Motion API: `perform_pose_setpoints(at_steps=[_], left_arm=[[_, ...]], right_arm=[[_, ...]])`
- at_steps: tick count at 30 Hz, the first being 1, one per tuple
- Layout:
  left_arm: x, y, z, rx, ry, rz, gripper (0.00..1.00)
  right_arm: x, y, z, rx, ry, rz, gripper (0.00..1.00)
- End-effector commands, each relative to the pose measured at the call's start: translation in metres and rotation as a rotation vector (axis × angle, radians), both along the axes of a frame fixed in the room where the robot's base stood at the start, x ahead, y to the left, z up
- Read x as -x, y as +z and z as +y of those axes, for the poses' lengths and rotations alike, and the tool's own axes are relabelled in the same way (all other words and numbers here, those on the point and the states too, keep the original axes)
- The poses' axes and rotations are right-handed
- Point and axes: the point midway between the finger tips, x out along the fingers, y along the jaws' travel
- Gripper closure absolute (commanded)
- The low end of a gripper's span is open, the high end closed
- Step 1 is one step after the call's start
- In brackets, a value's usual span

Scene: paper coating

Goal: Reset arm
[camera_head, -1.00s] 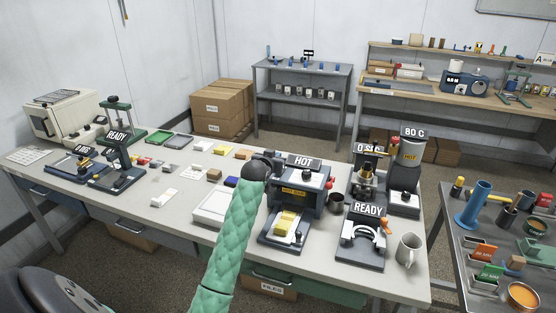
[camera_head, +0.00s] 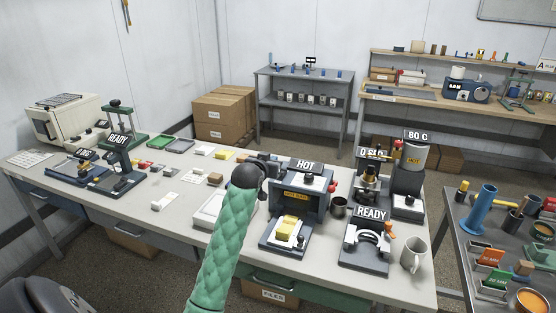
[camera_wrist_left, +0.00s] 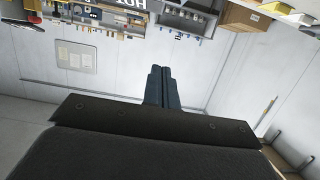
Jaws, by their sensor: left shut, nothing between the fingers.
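My left arm, in a green quilted sleeve, rises from the bottom middle of the head view. Its dark end stands in front of the bench, left of the HOT machine. My left gripper (camera_head: 268,163) is mostly hidden behind that dark end. In the left wrist view its two dark fingers (camera_wrist_left: 161,72) lie together, with nothing between them. They point towards the wall and the furniture, clear of any object. My right gripper is not in view.
The bench (camera_head: 140,221) holds the HOT press (camera_head: 300,195) with a yellow block (camera_head: 289,228) on its front plate. A READY device (camera_head: 366,242) and a mug (camera_head: 413,252) stand to the right. A side table (camera_head: 452,240) carries tools.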

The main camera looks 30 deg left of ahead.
Motion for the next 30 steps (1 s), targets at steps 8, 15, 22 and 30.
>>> perform_pose_setpoints(at_steps=[8, 15, 22, 30], left_arm=[[0.001, -0.002, -0.001, -0.001, -0.001, 0.004, 1.0], [0.033, -0.061, -0.042, -0.015, -0.043, 0.133, 1.0], [0.101, -0.146, -0.109, -0.029, -0.115, 0.344, 1.0], [0.202, -0.223, -0.18, -0.032, -0.197, 0.581, 1.0]], right_arm=[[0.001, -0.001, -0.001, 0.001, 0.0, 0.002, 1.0], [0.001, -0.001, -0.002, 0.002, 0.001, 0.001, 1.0], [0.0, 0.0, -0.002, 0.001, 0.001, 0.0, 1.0], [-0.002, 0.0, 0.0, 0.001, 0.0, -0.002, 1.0]])
